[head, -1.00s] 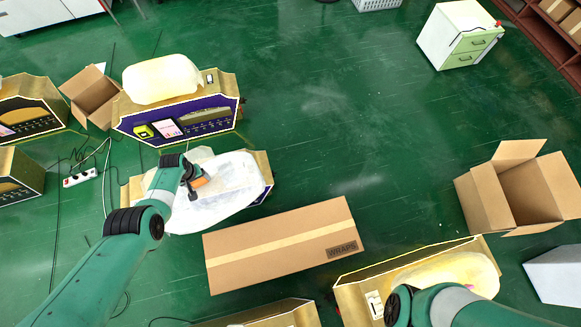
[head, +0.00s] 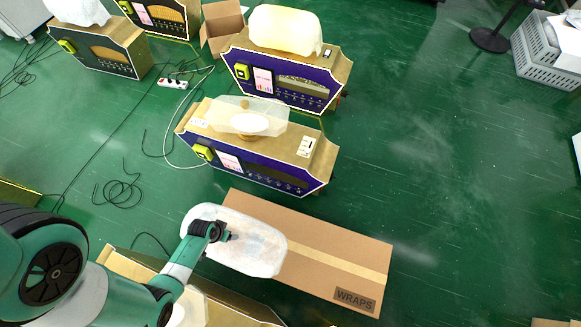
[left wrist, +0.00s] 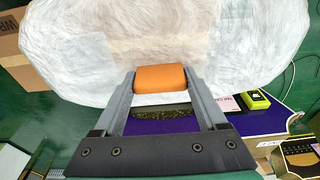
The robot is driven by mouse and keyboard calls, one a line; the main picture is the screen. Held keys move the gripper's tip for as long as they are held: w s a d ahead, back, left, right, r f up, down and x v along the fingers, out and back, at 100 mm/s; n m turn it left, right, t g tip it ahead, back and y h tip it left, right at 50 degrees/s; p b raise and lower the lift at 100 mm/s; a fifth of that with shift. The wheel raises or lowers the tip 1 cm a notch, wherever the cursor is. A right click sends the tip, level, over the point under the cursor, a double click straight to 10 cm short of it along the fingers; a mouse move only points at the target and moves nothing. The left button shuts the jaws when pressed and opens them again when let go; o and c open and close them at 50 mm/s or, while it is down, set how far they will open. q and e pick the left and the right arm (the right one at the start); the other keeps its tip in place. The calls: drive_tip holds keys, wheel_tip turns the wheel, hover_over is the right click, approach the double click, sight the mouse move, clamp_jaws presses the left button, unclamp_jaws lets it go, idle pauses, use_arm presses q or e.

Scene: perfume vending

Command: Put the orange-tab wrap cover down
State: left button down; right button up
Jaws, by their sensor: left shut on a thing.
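The wrap cover (head: 262,252) is a translucent white, crumpled shell with an orange tab (left wrist: 160,78). My left gripper (head: 222,234) is shut on the orange tab, which sits between its two fingers in the left wrist view (left wrist: 159,85). In the head view the cover overlaps the left part of the brown WRAPS box (head: 330,245). I cannot tell whether it touches the box. The tab is hidden in the head view. My right gripper is not in view.
A purple-fronted vending machine (head: 300,185) with a pale cover on top stands behind the box. Another such machine (head: 290,85) is farther back. A gold-edged machine (head: 130,262) lies near my left arm.

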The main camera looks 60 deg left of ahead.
sight(253, 228)
use_arm(q)
drive_tip(key=shift+w, duration=0.1)
drive_tip(key=w+f+b, duration=0.1)
drive_tip(key=w, duration=0.2)
drive_tip(key=w+d+f+b, duration=0.1)
drive_tip(key=w+f+b, duration=0.1)
drive_tip(key=w, duration=0.1)
drive_tip(key=w+d+f+b, duration=0.1)
drive_tip(key=w+f+b, duration=0.1)
drive_tip(key=w, duration=0.1)
drive_tip(key=shift+w+d+f, duration=0.15)
drive_tip(key=shift+w, duration=0.1)
drive_tip(key=w+f+b, duration=0.1)
drive_tip(key=f+b, duration=0.1)
drive_tip(key=w+f+b, duration=0.1)
drive_tip(key=w+b, duration=0.1)
drive_tip(key=shift+d+f, duration=0.4)
drive_tip(key=shift+w, duration=0.15)
drive_tip(key=f+b, duration=0.1)
drive_tip(key=f, duration=0.1)
drive_tip(key=f+b, duration=0.2)
drive_tip(key=shift+w+d+b, duration=0.1)
drive_tip(key=shift+w+b, duration=0.2)
drive_tip(key=shift+w, duration=0.1)
unclamp_jaws()
